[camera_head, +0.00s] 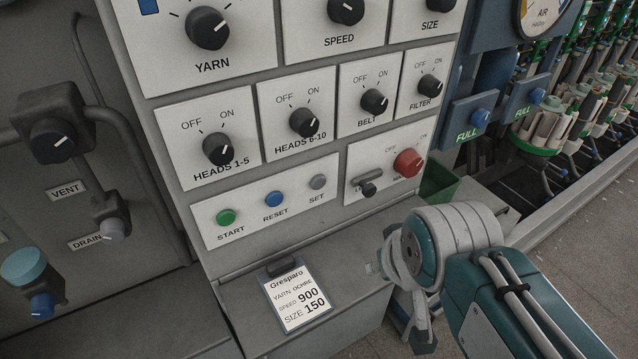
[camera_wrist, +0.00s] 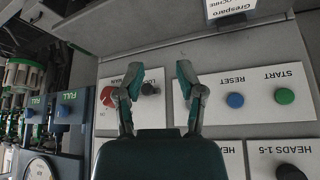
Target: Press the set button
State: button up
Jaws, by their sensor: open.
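In the wrist view the panel is upside down, and my right-hand finger covers the spot where the set button would be. My gripper (camera_head: 397,302) is at the lower right in the head view, apart from the buttons. In the wrist view my gripper (camera_wrist: 158,70) shows two spread fingers with nothing between them.
A red main knob (camera_head: 408,162) and a small black lever (camera_head: 368,188) sit right of the buttons. Rotary knobs, such as the heads 6-10 knob (camera_head: 304,122), are above. A label card (camera_head: 297,297) lies on the ledge below. A green bin (camera_head: 438,184) is at the right.

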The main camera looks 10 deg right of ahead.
grip_shut()
dwell(1.0)
